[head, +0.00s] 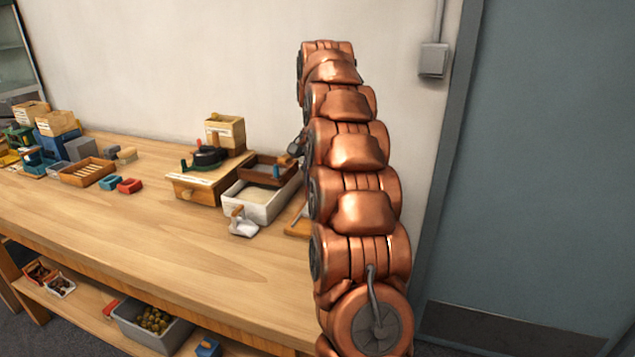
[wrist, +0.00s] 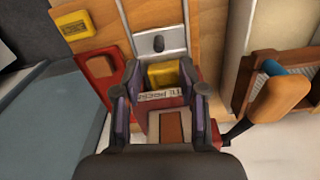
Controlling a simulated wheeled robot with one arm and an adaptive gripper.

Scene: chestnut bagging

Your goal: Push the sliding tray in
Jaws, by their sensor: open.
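In the wrist view my gripper (wrist: 160,92) is open, with one dark finger on each side of a small red tray (wrist: 153,99). The red tray has a pale printed label on its edge, a yellow block (wrist: 163,75) behind the label and a brown and white part in front. It lies in line with metal rails on a wooden board (wrist: 205,40); I take it for the sliding tray. I cannot tell whether the fingers touch it. In the head view my copper arm hides most of this area, and the tray cannot be made out.
In the wrist view a red piece (wrist: 97,75) and a yellow box (wrist: 75,25) lie to the left, and a wooden-handled tool (wrist: 275,100) to the right. In the head view a white bin (head: 262,207) stands left of my arm. The bench's front left (head: 130,220) is clear.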

